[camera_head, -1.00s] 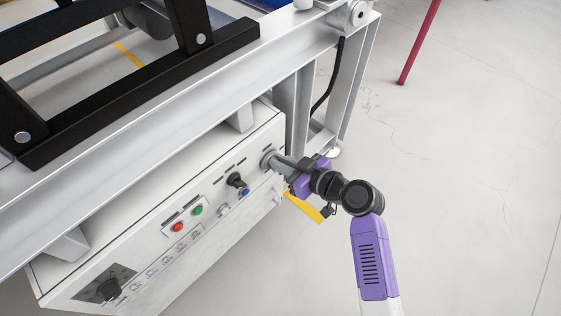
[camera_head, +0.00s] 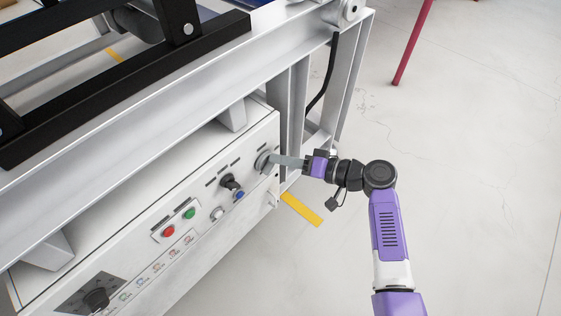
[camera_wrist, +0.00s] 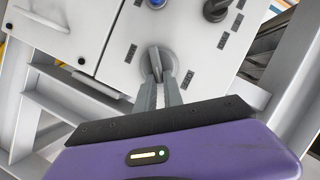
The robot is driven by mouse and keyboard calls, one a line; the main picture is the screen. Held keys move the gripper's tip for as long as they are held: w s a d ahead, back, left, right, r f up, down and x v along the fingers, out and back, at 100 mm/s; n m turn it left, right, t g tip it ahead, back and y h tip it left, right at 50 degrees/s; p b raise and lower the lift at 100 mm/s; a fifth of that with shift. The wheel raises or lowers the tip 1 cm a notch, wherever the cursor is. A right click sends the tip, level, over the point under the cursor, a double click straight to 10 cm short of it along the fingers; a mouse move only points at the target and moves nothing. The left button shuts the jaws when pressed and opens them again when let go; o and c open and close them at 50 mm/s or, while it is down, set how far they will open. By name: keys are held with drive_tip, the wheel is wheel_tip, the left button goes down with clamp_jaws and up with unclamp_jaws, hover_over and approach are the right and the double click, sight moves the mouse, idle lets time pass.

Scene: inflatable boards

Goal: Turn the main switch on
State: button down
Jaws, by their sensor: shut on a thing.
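The main switch (camera_head: 261,163) is a round grey rotary switch at the right end of the white control panel (camera_head: 130,243). Its round base (camera_wrist: 171,60) shows in the middle of the wrist view, with a grey handle standing across it. My gripper (camera_head: 273,160) reaches it from the right, and its grey fingers are shut on the handle. In the wrist view the fingertips (camera_wrist: 160,78) press on both sides of the handle and hide part of it.
A black knob (camera_head: 229,182), a blue button (camera_head: 239,195), a green button (camera_head: 189,213) and a red button (camera_head: 168,231) sit left of the switch. A metal frame (camera_head: 300,110) stands above and behind.

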drive_tip(key=shift+w+d+f+m+g+y+b, duration=0.1)
drive_tip(key=shift+f+m+y+b, duration=0.3)
drive_tip(key=shift+m, duration=0.6)
drive_tip(key=shift+w+d+f+m+g+y+b, duration=0.1)
drive_tip(key=shift+f+m+y+b, duration=0.15)
drive_tip(key=shift+m+y+b, duration=0.6)
drive_tip(key=shift+w+d+f+m+g+y+b, duration=0.1)
drive_tip(key=shift+f+m+y+b, duration=0.2)
drive_tip(key=shift+m, duration=0.85)
drive_tip(key=shift+s, duration=0.1)
drive_tip(key=c, duration=1.5)
unclamp_jaws()
drive_tip(key=shift+o, duration=0.2)
drive_tip(key=p+v, duration=0.2)
drive_tip(key=v, duration=0.5)
drive_tip(key=shift+d, duration=0.3)
